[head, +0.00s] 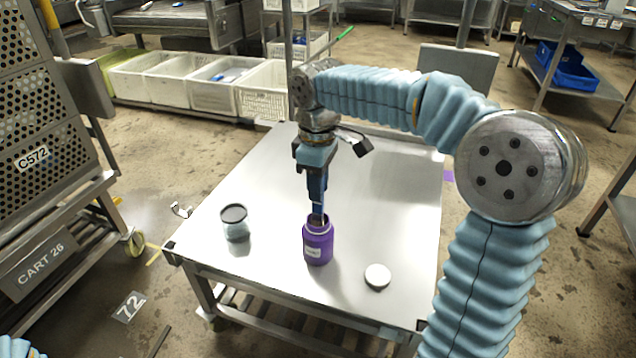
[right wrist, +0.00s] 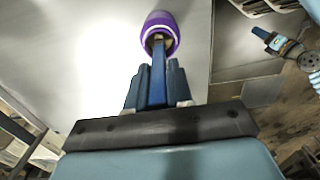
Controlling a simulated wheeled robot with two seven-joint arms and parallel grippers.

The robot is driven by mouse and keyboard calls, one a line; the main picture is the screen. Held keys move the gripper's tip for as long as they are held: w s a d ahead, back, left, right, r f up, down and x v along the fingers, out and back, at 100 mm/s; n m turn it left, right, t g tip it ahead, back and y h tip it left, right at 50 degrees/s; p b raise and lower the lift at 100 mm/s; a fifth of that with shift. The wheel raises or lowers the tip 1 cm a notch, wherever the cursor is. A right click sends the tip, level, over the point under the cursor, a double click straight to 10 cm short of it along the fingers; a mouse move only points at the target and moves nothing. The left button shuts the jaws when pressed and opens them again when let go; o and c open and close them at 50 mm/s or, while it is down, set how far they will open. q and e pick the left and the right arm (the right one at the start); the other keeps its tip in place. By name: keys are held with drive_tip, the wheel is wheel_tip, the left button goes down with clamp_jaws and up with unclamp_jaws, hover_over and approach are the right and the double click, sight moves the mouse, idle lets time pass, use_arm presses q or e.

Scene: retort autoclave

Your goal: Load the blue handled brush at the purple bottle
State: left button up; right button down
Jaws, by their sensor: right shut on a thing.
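The purple bottle (head: 318,247) stands upright and open near the front edge of the steel table, with a pale label. My right gripper (head: 317,190) is above it, pointing down, shut on the blue handled brush (right wrist: 157,75). The brush hangs upright, and its lower end is in the bottle's mouth; the bristles are hidden inside. In the right wrist view the purple bottle (right wrist: 160,24) is straight beyond the fingers. What looks like my left gripper (right wrist: 268,38) shows small at that view's upper right, its jaws too small to judge.
A white round lid (head: 377,275) lies on the table (head: 390,200) right of the bottle. The table's back is clear. A perforated cart (head: 45,140) stands at the left; white bins (head: 215,88) are behind.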

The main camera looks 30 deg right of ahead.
wheel_tip(320, 180, up, 3)
drive_tip(key=shift+r+p, duration=0.1)
drive_tip(key=shift+p, duration=1.15)
drive_tip(key=shift+r, duration=1.85)
